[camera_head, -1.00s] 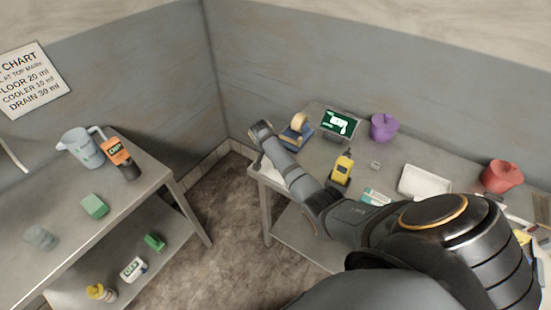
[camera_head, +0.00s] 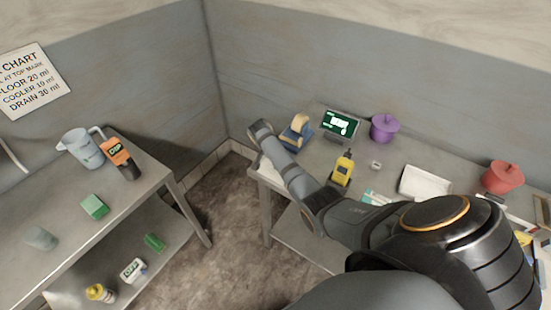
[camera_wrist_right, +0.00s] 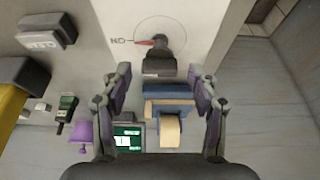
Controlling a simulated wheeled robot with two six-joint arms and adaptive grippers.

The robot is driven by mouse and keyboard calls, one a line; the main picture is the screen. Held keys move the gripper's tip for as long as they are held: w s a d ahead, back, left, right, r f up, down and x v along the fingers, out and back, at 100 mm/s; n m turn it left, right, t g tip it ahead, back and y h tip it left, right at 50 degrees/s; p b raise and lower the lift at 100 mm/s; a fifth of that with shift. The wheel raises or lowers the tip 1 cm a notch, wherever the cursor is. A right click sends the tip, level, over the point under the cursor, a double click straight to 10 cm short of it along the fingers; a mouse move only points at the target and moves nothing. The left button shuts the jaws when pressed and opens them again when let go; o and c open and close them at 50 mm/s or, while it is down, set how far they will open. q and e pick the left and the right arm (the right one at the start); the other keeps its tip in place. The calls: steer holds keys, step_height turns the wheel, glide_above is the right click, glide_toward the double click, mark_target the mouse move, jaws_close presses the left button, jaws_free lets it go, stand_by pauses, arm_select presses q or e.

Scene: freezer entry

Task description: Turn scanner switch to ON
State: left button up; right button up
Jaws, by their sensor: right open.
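In the right wrist view a dark switch knob (camera_wrist_right: 158,60) with a red pointer sits on a white panel (camera_wrist_right: 100,15). The pointer lies toward the ON mark (camera_wrist_right: 119,41), which reads upside down. My right gripper (camera_wrist_right: 160,76) is open, its two fingers spread on either side of the knob's near end. I cannot tell whether a finger touches the knob. In the head view my right arm reaches across the right table; the knob and fingers are hidden there. My left gripper is not in view.
A blue tape dispenser (camera_head: 297,133), a green-lit screen (camera_head: 340,122) and a purple pot (camera_head: 384,128) stand at the back of the right table (camera_head: 392,160). A yellow device (camera_head: 342,168) stands in front. Open floor (camera_head: 232,215) separates this table from the left one.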

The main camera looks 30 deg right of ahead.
steer(key=v, duration=1.2)
